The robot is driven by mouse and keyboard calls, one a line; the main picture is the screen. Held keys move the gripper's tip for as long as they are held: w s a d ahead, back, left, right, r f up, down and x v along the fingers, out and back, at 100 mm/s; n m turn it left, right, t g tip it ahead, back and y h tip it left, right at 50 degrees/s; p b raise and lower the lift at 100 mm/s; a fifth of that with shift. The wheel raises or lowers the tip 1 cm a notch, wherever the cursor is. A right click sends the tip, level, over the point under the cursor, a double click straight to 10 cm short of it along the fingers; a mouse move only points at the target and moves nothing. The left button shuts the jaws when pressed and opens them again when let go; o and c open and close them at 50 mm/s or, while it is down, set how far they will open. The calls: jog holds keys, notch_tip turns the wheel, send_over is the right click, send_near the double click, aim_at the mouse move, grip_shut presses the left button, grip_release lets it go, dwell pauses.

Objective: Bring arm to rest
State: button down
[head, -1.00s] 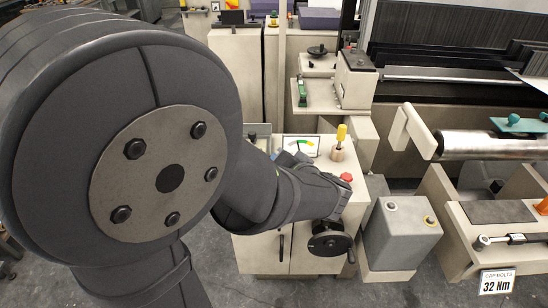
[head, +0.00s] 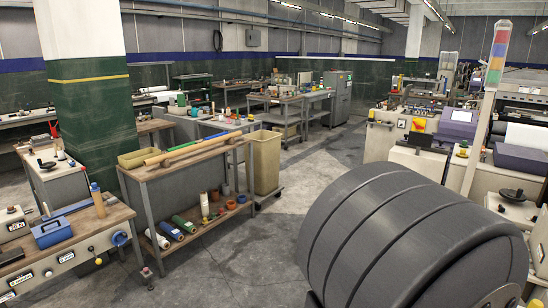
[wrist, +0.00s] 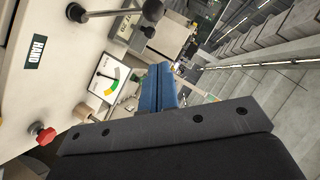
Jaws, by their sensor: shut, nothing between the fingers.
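My gripper (wrist: 158,88) shows in the wrist view as two blue fingers lying side by side, shut with nothing between them. Beyond and beside them is a pale machine panel with a dial gauge (wrist: 104,84), a red knob (wrist: 43,133) and a "HAND" label (wrist: 35,52). I see no contact between the fingers and the panel. In the head view the large dark grey rounded part of my arm fills the lower right. My gripper is outside that view.
A wooden-topped bench (head: 165,172) with rolls below stands left of centre, beside a beige bin (head: 263,160). A bench with a blue toolbox (head: 52,232) is at lower left. A green and white pillar (head: 92,130) rises behind. The grey floor (head: 325,170) between is open.

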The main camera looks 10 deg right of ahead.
jog(key=w+d+f+m+t+y, duration=0.1)
jog(key=w+d+f+m+t, duration=0.1)
jog(key=d+f+m+t, duration=0.1)
jog(key=shift+w+d+f+m, duration=0.3)
jog(key=shift+w+d+f, duration=0.1)
jog(key=shift+d+f, duration=0.45)
jog(key=shift+r, duration=0.1)
